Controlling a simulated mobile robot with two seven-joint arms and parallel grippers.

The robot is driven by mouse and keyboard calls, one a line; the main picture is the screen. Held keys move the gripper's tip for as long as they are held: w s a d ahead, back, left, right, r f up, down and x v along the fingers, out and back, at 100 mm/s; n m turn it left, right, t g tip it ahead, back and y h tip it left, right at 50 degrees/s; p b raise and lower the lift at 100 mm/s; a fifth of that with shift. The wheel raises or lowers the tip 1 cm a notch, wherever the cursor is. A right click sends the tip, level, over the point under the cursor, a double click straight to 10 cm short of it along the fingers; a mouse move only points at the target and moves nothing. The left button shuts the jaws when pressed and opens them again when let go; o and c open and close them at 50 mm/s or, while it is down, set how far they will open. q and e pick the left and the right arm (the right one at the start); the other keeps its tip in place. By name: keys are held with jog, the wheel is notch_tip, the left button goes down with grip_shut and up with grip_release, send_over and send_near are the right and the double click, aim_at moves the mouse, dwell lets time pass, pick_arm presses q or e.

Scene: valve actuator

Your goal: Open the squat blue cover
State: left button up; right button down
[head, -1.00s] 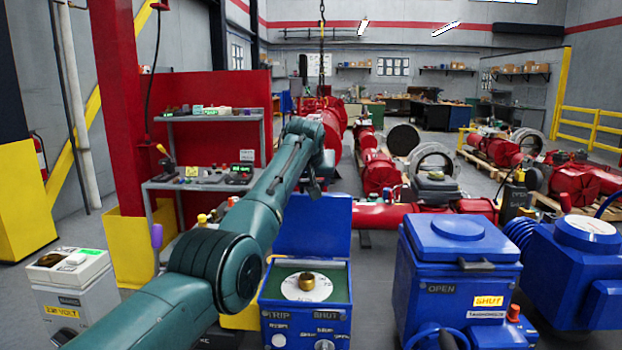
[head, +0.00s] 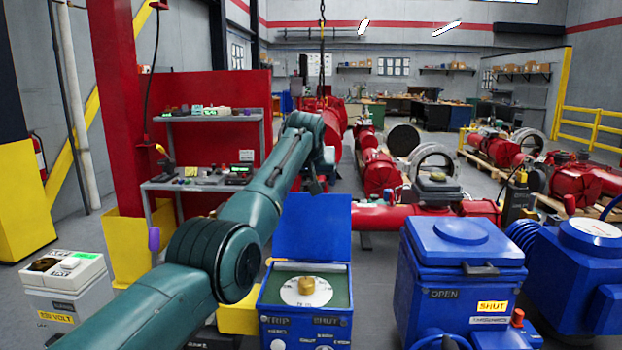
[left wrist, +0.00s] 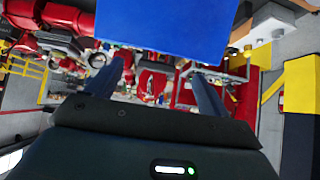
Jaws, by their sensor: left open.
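Two blue covers show in the head view. A thick, low blue lid (head: 462,236) with a dark front handle (head: 479,268) lies closed on the right-hand blue box (head: 440,292). A flat blue lid (head: 312,224) stands raised behind the middle blue box, whose green top with a white dial and brass knob (head: 306,285) is exposed. My left gripper (head: 318,184) is partly hidden by its wrist, above and behind the raised lid. In the left wrist view the open, empty fingers (left wrist: 158,68) are apart, and a blue panel (left wrist: 168,24) fills the top. My right gripper is out of view.
A blue actuator housing (head: 583,262) stands close to the right of the closed box. A grey box with a green display (head: 68,285) is at the lower left. A red pipe (head: 385,217) lies behind the blue boxes. Grey shelves (head: 205,185) stand at left.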

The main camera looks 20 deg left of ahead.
pick_arm(q)
jog(key=shift+f, duration=0.1)
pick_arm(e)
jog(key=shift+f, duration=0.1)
pick_arm(q)
jog(key=b+v, duration=0.5)
jog(key=v, duration=0.8)
jog(key=shift+b, duration=0.35)
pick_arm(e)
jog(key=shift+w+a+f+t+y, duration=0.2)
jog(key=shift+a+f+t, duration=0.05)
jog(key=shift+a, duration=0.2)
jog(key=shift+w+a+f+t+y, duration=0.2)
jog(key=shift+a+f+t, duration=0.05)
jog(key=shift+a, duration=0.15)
pick_arm(q)
jog(key=shift+d, duration=0.1)
